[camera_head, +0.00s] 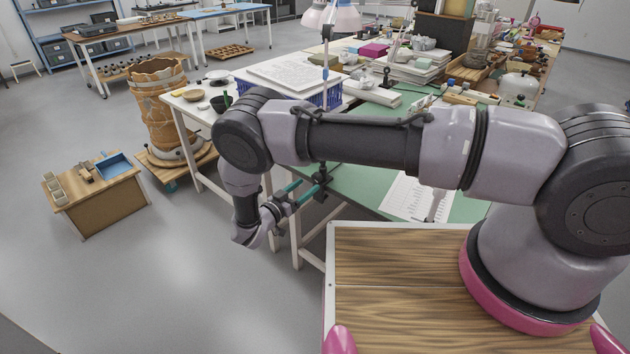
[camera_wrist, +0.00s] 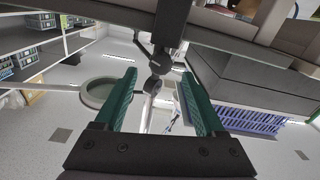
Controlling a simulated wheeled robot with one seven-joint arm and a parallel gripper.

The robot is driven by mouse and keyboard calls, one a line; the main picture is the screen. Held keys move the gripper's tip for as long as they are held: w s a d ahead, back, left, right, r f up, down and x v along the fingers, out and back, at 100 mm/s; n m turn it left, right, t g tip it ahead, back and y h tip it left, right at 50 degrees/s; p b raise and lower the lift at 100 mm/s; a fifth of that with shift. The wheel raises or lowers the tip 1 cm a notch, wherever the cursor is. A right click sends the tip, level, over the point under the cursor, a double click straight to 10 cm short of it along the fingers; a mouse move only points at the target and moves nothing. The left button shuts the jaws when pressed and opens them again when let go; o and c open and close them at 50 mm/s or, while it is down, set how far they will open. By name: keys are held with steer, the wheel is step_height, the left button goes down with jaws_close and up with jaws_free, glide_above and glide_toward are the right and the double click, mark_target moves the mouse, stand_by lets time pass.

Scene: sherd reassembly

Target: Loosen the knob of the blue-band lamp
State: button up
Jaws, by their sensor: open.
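The lamp with a blue band (camera_head: 325,73) stands at the near edge of the green-topped table, its pole passing behind my arm. A black clamp with its knob (camera_head: 320,181) shows at the table edge. My gripper (camera_head: 308,187) has teal fingers, open and pointing at this clamp. In the wrist view, a dark knob or joint (camera_wrist: 157,66) with a pale rod below it appears between the two open fingertips (camera_wrist: 160,82). I see gaps on both sides and no clear contact. My arm hides the middle of the pole.
A blue crate (camera_head: 325,95) with papers on top stands behind the lamp; it also shows in the wrist view (camera_wrist: 245,118). A sheet of paper (camera_head: 410,197) lies on the green tabletop (camera_head: 465,208). A large clay vessel (camera_head: 160,105) stands at left.

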mark_target(314, 179)
steer(key=shift+x, duration=2.2)
steer(key=shift+c, duration=0.4)
jaws_close()
steer(key=shift+n, duration=1.6)
steer(key=shift+o, duration=0.4)
jaws_free()
steer(key=v, duration=1)
steer(key=shift+s+a, duration=0.25)
steer(key=shift+s, duration=0.05)
